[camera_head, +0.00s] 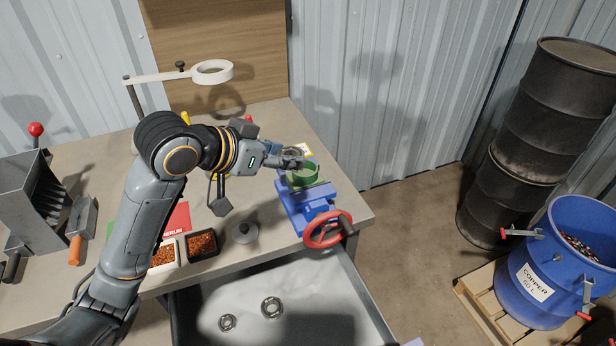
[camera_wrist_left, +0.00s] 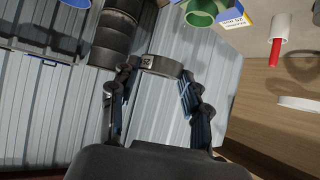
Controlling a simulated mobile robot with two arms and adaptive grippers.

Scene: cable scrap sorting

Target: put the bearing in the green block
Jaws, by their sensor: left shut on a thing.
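My left gripper (camera_head: 292,161) is shut on a metal bearing (camera_head: 292,151), close above the green block. In the left wrist view, the bearing (camera_wrist_left: 160,67) shows as a dark ring seen edge-on between the fingertips of the left gripper (camera_wrist_left: 158,75). The green block (camera_head: 302,181) has a round opening and sits in a blue vise (camera_head: 301,207) with a red handwheel. The fingers partly hide its top. The block (camera_wrist_left: 203,10) also shows at the top of the left wrist view, apart from the bearing. My right gripper is not in view.
Two more bearings (camera_head: 271,307) (camera_head: 227,322) lie in the open drawer (camera_head: 255,288). A ring-shaped lamp (camera_head: 212,72) is behind my arm. A blue drum (camera_head: 555,262) stands right.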

